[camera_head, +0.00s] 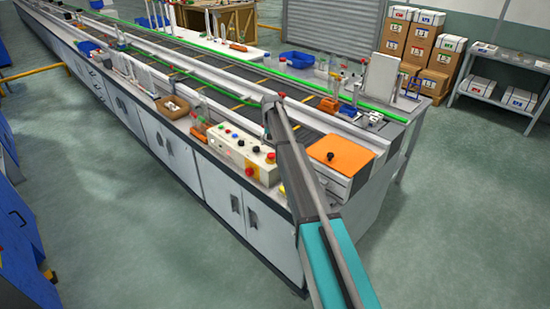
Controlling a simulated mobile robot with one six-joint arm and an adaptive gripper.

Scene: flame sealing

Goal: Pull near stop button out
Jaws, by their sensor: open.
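A control box (232,147) with several coloured buttons sits on the near edge of the conveyor bench. A second red button (270,157) is a little farther to the right. I cannot tell from this view whether either button is pressed in or out. My arm crosses the bench just right of the control box, and its dark far end is above the bench behind the box. I cannot make out the gripper's fingers. Part of the box's right side is close to the arm.
An orange-topped box (341,152) with a black knob stands right of my arm. A brown tray (173,107) lies left of the control box. A blue bin (297,60) and an orange item (328,105) are farther back. The floor (130,220) in front is clear.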

